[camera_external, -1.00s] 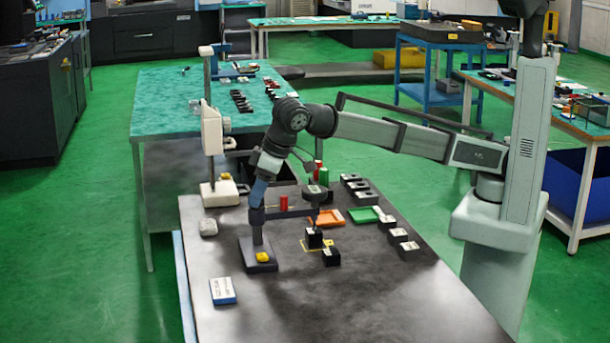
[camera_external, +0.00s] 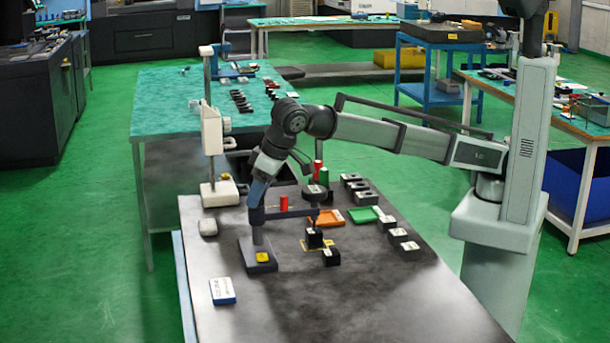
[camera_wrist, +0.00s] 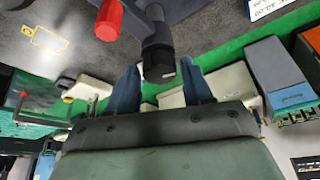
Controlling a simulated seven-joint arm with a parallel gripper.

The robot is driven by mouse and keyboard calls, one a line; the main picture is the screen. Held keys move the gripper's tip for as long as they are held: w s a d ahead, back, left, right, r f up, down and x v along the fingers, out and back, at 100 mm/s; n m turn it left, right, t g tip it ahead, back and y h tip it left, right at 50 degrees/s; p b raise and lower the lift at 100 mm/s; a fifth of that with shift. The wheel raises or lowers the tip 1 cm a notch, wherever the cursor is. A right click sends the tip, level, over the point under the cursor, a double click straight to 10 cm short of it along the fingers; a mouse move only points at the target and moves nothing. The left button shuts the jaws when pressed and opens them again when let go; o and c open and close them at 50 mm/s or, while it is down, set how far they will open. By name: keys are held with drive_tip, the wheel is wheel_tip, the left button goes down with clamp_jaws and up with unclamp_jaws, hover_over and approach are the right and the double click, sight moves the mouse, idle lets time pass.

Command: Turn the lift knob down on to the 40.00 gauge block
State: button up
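A stand has a dark base (camera_external: 250,247), an upright post and a horizontal arm (camera_external: 285,213) carrying a round dial (camera_external: 315,194). Below the dial a black block (camera_external: 314,238) with a pale top sits in a yellow outline on the bench; I cannot read its value. My gripper (camera_external: 258,200) points down at the post's top. In the wrist view its blue fingers (camera_wrist: 160,75) stand apart on either side of a dark cylindrical part (camera_wrist: 158,45), which may be the lift knob. Whether they touch it is unclear. A red cylinder (camera_wrist: 108,20) shows beside it.
A black block (camera_external: 331,257) stands near the outline. Orange (camera_external: 327,218) and green (camera_external: 364,215) trays and several dark blocks lie behind and to the right. A blue-edged white box (camera_external: 223,291) lies front left. The bench front (camera_external: 340,310) is clear.

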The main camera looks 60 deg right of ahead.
drive_tip(key=shift+o, duration=1.3)
drive_tip(key=v, duration=1.3)
drive_tip(key=shift+s+r, duration=0.15)
drive_tip(key=shift+r, duration=0.2)
drive_tip(key=shift+d, duration=0.2)
